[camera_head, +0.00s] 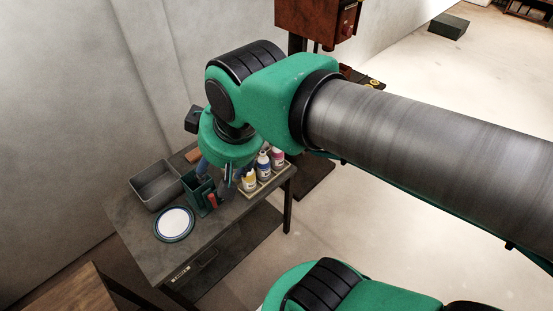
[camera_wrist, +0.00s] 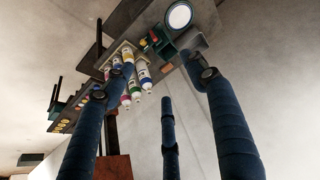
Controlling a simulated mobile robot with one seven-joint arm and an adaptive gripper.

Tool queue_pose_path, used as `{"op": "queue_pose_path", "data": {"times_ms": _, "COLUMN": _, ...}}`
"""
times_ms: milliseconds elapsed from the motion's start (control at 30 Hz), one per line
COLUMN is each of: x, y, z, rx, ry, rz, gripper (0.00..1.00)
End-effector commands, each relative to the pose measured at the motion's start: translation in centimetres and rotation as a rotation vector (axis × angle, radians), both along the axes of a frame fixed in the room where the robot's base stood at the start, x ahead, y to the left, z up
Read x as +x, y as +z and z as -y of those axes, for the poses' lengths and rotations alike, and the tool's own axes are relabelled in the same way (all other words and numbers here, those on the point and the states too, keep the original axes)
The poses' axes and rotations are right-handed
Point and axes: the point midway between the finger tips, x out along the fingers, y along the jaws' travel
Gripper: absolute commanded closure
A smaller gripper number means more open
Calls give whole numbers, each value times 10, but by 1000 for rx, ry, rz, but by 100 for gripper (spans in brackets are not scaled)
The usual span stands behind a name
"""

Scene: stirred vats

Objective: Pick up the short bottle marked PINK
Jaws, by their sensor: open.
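In the head view a bottle with a pink-magenta body (camera_head: 277,158) stands at the right end of a row in a pale rack (camera_head: 262,188) on the table; its marking is too small to read. A blue bottle (camera_head: 263,168) and a yellow bottle (camera_head: 249,181) stand beside it. My gripper (camera_head: 215,178) is above the table, left of the bottles and partly hidden by my wrist. In the wrist view my gripper (camera_wrist: 162,75) has its dark blue fingers spread and nothing between them. The bottles show near the left finger, which partly covers them.
On the table (camera_head: 140,231) are a grey bin (camera_head: 157,183), a white plate with a blue rim (camera_head: 174,224) and a dark green caddy (camera_head: 193,187) holding tools, close to my gripper. A red-brown box on a post (camera_head: 316,18) stands behind.

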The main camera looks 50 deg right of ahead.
Motion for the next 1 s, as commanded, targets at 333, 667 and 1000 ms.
{"op": "queue_pose_path", "data": {"times_ms": 333, "x": 70, "y": -7, "z": 43, "rx": -47, "ry": 15, "rz": -82, "gripper": 43}}
{"op": "queue_pose_path", "data": {"times_ms": 667, "x": 137, "y": -34, "z": 101, "rx": -79, "ry": 40, "rz": -167, "gripper": 43}}
{"op": "queue_pose_path", "data": {"times_ms": 1000, "x": 196, "y": -84, "z": 174, "rx": -93, "ry": 72, "rz": -253, "gripper": 43}}
